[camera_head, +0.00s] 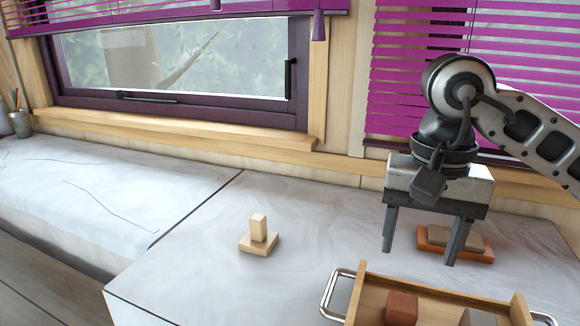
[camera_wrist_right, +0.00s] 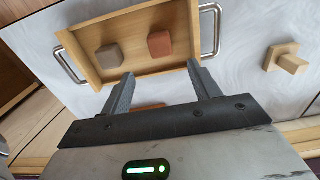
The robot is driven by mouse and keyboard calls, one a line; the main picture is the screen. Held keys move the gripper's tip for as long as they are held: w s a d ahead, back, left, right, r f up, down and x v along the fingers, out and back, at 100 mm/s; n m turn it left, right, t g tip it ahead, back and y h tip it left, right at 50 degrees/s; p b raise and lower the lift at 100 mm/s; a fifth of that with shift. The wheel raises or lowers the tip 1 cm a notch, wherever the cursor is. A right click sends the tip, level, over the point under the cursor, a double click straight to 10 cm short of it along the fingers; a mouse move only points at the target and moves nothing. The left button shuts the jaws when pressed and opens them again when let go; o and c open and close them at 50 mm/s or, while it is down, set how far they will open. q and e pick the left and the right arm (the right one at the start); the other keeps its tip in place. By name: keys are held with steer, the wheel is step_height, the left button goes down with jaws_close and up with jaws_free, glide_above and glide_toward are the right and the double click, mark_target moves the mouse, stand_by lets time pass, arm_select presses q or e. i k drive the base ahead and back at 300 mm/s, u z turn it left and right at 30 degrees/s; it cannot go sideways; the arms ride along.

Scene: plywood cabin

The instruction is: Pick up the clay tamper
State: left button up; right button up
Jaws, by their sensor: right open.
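A pale wooden piece with a square base and an upright block handle, which looks like the clay tamper (camera_head: 258,238), stands upright on the white marbled counter. It also shows at the right in the right wrist view (camera_wrist_right: 287,60). My right gripper (camera_head: 418,257) is open and empty, pointing down above the counter, well to the right of the tamper and apart from it. Its two fingers also show in the right wrist view (camera_wrist_right: 160,73). My left gripper is in no view.
A wooden tray (camera_head: 360,298) with metal handles stands at the front right, holding a terracotta block (camera_head: 401,307) and a grey-brown block (camera_head: 477,317). A terracotta slab (camera_head: 428,244) with a brownish piece on it lies behind my right gripper. The counter around the tamper is clear.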

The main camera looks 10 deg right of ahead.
mark_target(260, 241)
steer(key=k, duration=1)
